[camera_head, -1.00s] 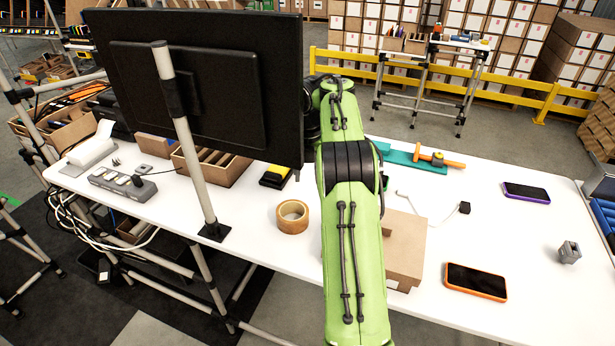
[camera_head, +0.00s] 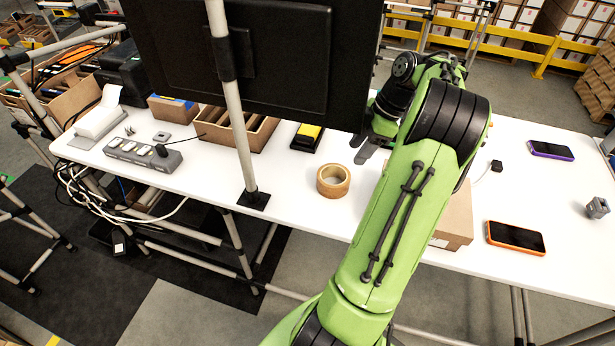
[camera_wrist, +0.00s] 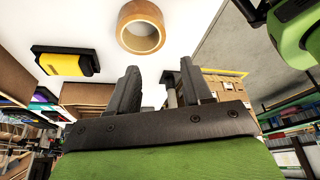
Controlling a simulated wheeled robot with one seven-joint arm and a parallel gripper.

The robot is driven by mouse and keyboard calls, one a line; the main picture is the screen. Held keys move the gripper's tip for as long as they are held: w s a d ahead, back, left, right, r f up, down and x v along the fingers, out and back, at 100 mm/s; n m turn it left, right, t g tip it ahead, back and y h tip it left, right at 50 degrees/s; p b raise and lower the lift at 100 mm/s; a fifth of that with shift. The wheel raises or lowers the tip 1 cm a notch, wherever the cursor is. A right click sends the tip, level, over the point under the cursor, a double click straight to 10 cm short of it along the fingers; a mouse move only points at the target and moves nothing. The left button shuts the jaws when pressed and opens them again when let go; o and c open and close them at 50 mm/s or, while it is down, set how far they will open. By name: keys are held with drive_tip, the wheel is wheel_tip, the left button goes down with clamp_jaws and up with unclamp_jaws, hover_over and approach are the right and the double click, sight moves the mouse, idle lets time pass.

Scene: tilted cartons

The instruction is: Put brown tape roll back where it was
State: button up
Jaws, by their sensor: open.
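The brown tape roll (camera_head: 333,180) lies flat on the white table, just left of my green arm in the head view. In the wrist view the tape roll (camera_wrist: 141,27) shows at the top, beyond my fingers and apart from them. My gripper (camera_wrist: 158,88) is open and empty, its two dark fingers spread. In the head view my gripper (camera_head: 362,150) is partly hidden behind my wrist and the monitor, a little above the table and up and to the right of the roll.
A black monitor (camera_head: 290,70) on a pole stands over the table's left part. A yellow-black item (camera_head: 307,137) and an open carton (camera_head: 236,130) lie behind. A closed carton (camera_head: 457,218), an orange phone (camera_head: 515,237) and a purple phone (camera_head: 550,150) are on the right.

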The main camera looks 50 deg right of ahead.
sight(337, 186)
drive_tip(key=b+x, duration=0.2)
drive_tip(key=x, duration=0.3)
drive_tip(key=b+x, duration=0.2)
drive_tip(key=x, duration=0.3)
drive_tip(key=s+b+x, duration=0.1)
drive_tip(key=b+x, duration=0.1)
drive_tip(key=x, duration=0.3)
drive_tip(key=shift+w+d+f+b, duration=0.1)
drive_tip(key=shift+d+f+b, duration=0.15)
drive_tip(key=shift+f, duration=0.25)
drive_tip(key=shift+r, duration=0.1)
clamp_jaws()
